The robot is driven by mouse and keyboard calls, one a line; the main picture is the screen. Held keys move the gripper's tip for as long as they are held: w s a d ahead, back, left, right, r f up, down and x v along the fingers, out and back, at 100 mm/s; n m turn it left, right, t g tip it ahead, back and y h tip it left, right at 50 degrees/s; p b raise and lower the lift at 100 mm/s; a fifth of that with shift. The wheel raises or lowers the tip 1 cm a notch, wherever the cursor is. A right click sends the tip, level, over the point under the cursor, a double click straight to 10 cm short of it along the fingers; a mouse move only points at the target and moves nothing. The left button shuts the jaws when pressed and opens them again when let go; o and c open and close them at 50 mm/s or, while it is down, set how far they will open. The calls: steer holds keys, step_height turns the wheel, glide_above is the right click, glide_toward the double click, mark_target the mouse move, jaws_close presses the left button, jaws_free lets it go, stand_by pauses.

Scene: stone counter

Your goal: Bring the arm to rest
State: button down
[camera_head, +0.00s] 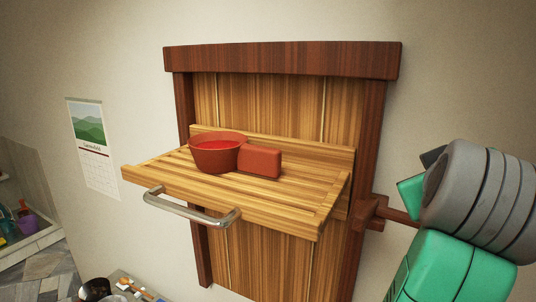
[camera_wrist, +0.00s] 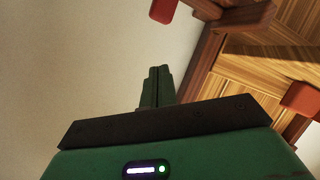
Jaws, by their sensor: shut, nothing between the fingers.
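My gripper (camera_wrist: 157,86) is shut and empty in the wrist view. Its two green fingers lie together, with pale wall behind them and the wooden frame to their right. In the head view my green and grey arm is at the right edge, beside the wooden frame (camera_head: 283,60). The fingers cannot be made out clearly there.
A slatted wooden shelf (camera_head: 290,205) with a metal handle (camera_head: 190,208) juts from the frame. A red bowl (camera_head: 213,153) and a red block (camera_head: 260,161) sit on it. A brown peg (camera_head: 398,215) sticks out towards my arm. A calendar (camera_head: 92,140) hangs left.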

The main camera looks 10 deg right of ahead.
steer(key=s+a+r+t+y, duration=0.1)
steer(key=s+a+t+y, duration=0.2)
steer(key=a, duration=1.1)
steer(key=s+a+r+t+y, duration=0.1)
steer(key=s+a+t+y, duration=0.3)
steer(key=s+a+t, duration=0.6)
steer(key=s+a, duration=0.2)
steer(key=a, duration=0.2)
steer(key=shift+s+a+r+y, duration=0.15)
steer(key=shift+a+r+y, duration=0.15)
steer(key=shift+r, duration=0.1)
